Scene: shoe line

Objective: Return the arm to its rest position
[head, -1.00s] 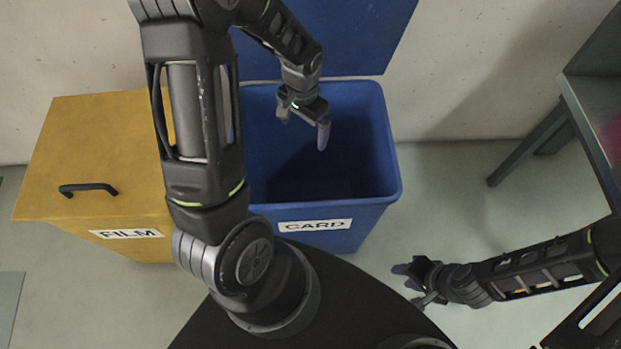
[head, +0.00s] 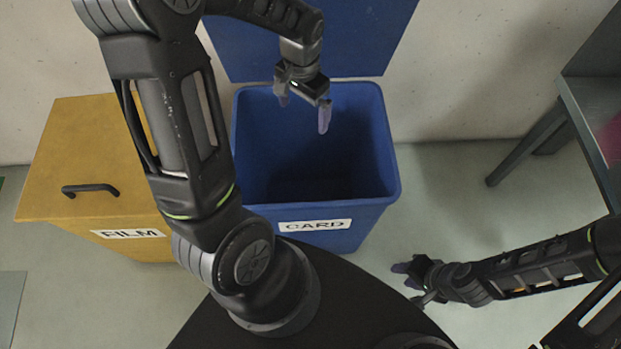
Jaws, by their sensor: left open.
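My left arm rises from my base and bends over the bins. My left gripper (head: 303,102) hangs over the back part of the open blue CARD bin (head: 318,211), with its fingers apart and nothing between them. My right gripper (head: 415,281) is low at the right, over the floor in front of the blue bin and apart from it. Its fingers look spread, with nothing seen between them.
The yellow FILM bin (head: 85,150) with a closed lid and black handle stands left of the blue bin. The blue lid (head: 350,40) stands raised against the wall. A grey table (head: 590,115) is at the right. Floor between is clear.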

